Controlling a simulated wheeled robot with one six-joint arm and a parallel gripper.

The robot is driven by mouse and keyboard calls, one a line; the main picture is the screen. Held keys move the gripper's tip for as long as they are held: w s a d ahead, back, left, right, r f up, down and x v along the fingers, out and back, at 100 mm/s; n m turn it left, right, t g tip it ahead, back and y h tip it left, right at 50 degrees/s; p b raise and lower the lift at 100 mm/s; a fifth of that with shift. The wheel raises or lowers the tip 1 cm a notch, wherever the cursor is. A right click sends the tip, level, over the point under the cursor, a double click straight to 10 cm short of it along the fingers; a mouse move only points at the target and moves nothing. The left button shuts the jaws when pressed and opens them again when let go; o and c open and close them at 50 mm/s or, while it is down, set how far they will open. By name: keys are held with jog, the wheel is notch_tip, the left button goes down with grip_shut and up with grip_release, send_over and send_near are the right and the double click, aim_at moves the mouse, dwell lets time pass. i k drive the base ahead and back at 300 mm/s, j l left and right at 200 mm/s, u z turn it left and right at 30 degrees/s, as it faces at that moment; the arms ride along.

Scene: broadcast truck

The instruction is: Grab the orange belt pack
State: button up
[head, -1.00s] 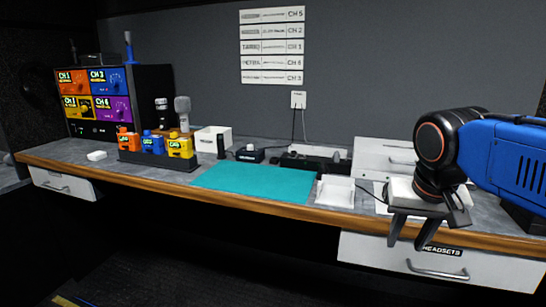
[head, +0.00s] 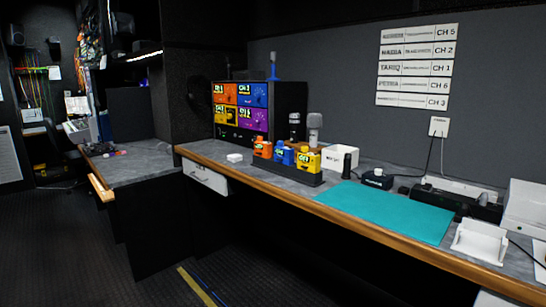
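The orange belt pack (head: 262,148) stands upright at the left end of a dark rack (head: 290,172) on the counter. A blue belt pack (head: 281,154) and a yellow belt pack (head: 307,160) stand to its right in the same rack. My gripper is outside the head view, so its state and place do not show.
Behind the packs stand a channel panel (head: 240,108) and a microphone (head: 315,126). A side counter (head: 137,166) is at left. Floor (head: 90,250) is open in front.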

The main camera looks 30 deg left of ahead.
aim_at(265, 147)
jog(key=i+j+u, duration=0.1)
jog(key=u, duration=0.65)
jog(key=i+u, duration=0.15)
jog(key=u, duration=0.25)
